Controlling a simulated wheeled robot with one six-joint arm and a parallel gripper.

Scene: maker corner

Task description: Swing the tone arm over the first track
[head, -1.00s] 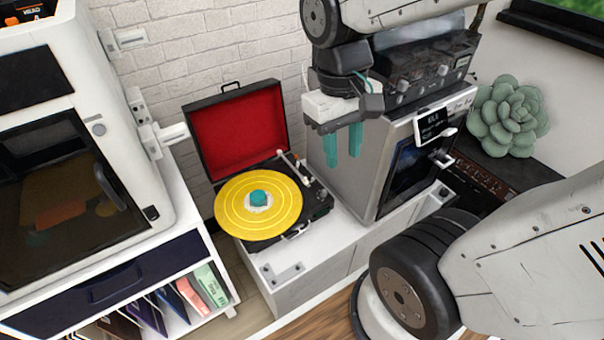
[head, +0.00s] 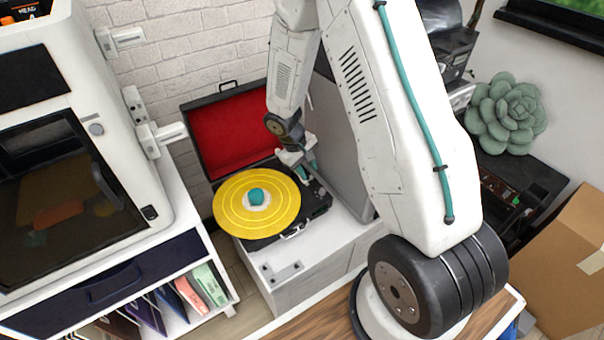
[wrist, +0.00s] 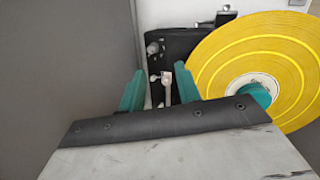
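The record player (head: 262,240) is a black case with its red-lined lid (head: 225,140) open. A yellow record (head: 232,212) with a teal centre lies on the platter; it also shows in the wrist view (wrist: 225,60). The tone arm (wrist: 167,80) is pale and lies off the record's edge in the wrist view; my gripper mostly hides it in the head view. My gripper (head: 308,170) is over the deck's right side. In the wrist view its teal fingers (wrist: 160,90) are apart, with the tone arm showing in the gap. Contact cannot be told.
A grey machine's side (head: 345,155) rises close to the right of the record player. A white cabinet unit (head: 100,110) stands to the left. An open cardboard box (head: 560,260) and a succulent (head: 507,113) are at the right.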

